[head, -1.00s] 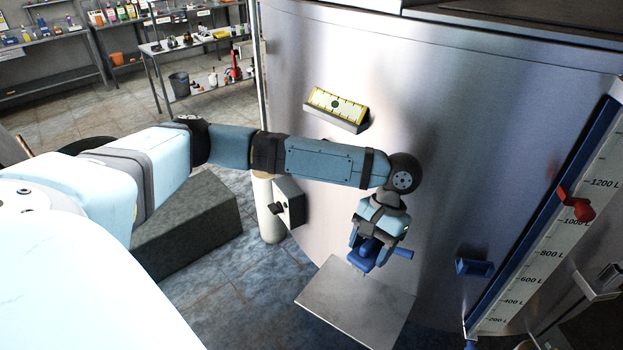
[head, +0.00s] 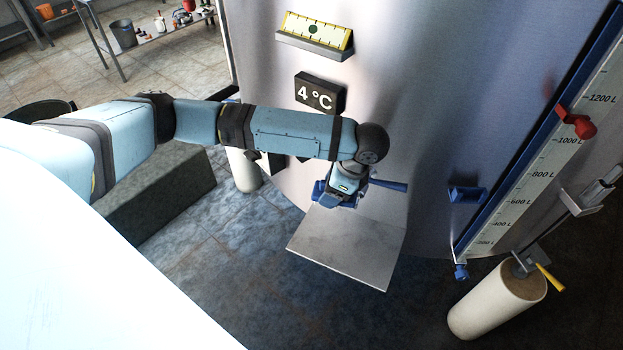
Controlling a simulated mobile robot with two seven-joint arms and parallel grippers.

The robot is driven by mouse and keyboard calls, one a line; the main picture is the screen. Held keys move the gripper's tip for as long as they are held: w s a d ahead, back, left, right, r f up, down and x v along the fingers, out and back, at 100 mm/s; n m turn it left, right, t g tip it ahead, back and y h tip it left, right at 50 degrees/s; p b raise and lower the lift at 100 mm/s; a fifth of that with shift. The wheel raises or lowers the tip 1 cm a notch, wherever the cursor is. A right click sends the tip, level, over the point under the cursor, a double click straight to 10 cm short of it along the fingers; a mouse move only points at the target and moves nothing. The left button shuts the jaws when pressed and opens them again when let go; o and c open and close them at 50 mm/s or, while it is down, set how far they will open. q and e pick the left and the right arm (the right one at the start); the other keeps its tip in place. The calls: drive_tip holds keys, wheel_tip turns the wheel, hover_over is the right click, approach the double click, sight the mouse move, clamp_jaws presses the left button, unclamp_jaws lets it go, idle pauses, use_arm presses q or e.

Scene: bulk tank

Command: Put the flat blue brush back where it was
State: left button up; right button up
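The flat blue brush (head: 388,185) is at my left gripper (head: 341,200), above the back of a grey metal shelf by the tank wall. Its handle points right, and blue also shows to the left of the gripper. My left gripper points down and appears shut on the brush. The fingertips and the middle of the brush are largely hidden by the wrist. I cannot tell whether the brush touches the shelf. My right gripper is out of view.
The grey shelf (head: 345,250) looks bare. The steel tank (head: 420,100) rises behind it, with a 4 °C display (head: 319,94), a yellow-edged gauge (head: 316,30), a blue bracket (head: 467,193) and a litre scale (head: 540,175). A white post (head: 495,300) stands at the right.

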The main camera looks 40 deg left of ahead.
use_arm(q)
drive_tip(key=f+m+t, duration=0.1)
drive_tip(key=m, duration=0.2)
drive_tip(key=a+f+m+t+b, duration=0.1)
drive_tip(key=f+m, duration=0.1)
drive_tip(key=m, duration=0.1)
drive_tip(key=a+f+m+t+b, duration=0.1)
drive_tip(key=f+m, duration=0.1)
drive_tip(key=m, duration=0.1)
drive_tip(key=shift+w+f, duration=0.2)
drive_tip(key=shift+w, duration=0.1)
drive_tip(key=a+f+m+t+h+b, duration=0.1)
drive_tip(key=f+m, duration=0.3)
drive_tip(key=f, duration=0.1)
drive_tip(key=a+f+m+t+h, duration=0.1)
drive_tip(key=f+m+h, duration=0.1)
drive_tip(key=f+m, duration=0.3)
drive_tip(key=a+f+m+t+h+b, duration=0.1)
drive_tip(key=a+f+m, duration=0.1)
drive_tip(key=f+m, duration=0.3)
drive_tip(key=shift+w+f+b, duration=0.3)
drive_tip(key=shift+w+b, duration=0.05)
drive_tip(key=shift+w, duration=0.05)
drive_tip(key=o, duration=1)
